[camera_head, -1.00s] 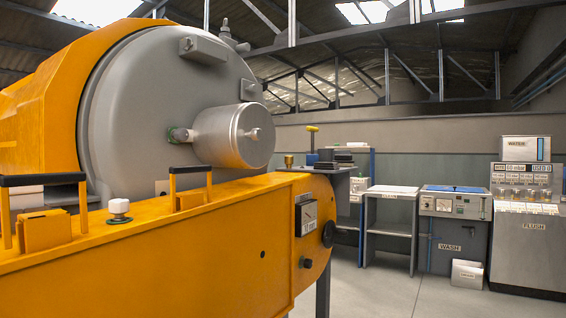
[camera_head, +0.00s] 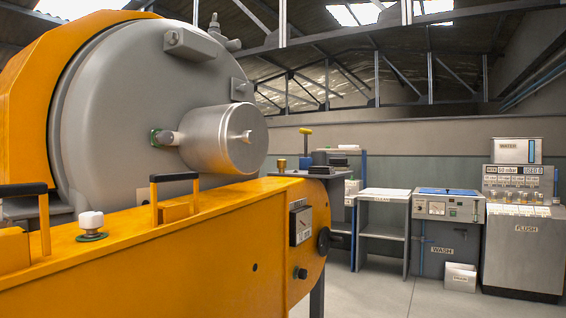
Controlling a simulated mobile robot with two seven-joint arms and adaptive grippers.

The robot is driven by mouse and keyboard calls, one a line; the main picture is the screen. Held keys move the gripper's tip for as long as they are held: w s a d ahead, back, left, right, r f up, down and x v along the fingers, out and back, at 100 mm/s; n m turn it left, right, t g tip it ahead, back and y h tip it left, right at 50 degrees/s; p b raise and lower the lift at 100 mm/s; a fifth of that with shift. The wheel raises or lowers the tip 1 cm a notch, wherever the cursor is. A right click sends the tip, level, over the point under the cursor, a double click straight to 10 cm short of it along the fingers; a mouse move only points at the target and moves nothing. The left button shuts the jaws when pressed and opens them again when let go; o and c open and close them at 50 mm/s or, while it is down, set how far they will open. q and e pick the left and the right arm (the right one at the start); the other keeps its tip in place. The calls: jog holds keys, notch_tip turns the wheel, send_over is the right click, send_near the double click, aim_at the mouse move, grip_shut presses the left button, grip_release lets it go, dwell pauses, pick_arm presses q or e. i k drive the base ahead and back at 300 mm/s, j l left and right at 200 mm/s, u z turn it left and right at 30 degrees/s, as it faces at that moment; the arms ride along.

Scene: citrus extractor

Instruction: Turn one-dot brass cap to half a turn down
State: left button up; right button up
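Neither of my grippers shows in the head view.
The orange extractor (camera_head: 215,240) with its grey drum (camera_head: 110,105) fills the left side. A white knob (camera_head: 91,221) and black-topped handles stand on its top. A bench (camera_head: 384,192), a wash unit (camera_head: 446,208) and a flush cabinet (camera_head: 523,245) line the back right. Grey floor is clear between.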

aim_at(281, 164)
jog(key=i+l+z, duration=0.5)
jog(key=i+z, duration=0.2)
jog(key=i+l+z, duration=0.15)
jog(key=i, duration=0.7)
jog(key=i+l+z, duration=0.15)
jog(key=i, duration=0.65)
jog(key=i+l+u, duration=0.1)
jog(key=i+u, duration=0.35)
jog(key=i+l+u, duration=0.15)
jog(key=u, duration=0.35)
jog(key=i+l+u, duration=0.3)
jog(key=u, duration=0.15)
jog(key=i+l+u, duration=0.2)
jog(key=l+u, duration=0.3)
jog(key=i+l+u, duration=0.15)
jog(key=l+u, duration=0.3)
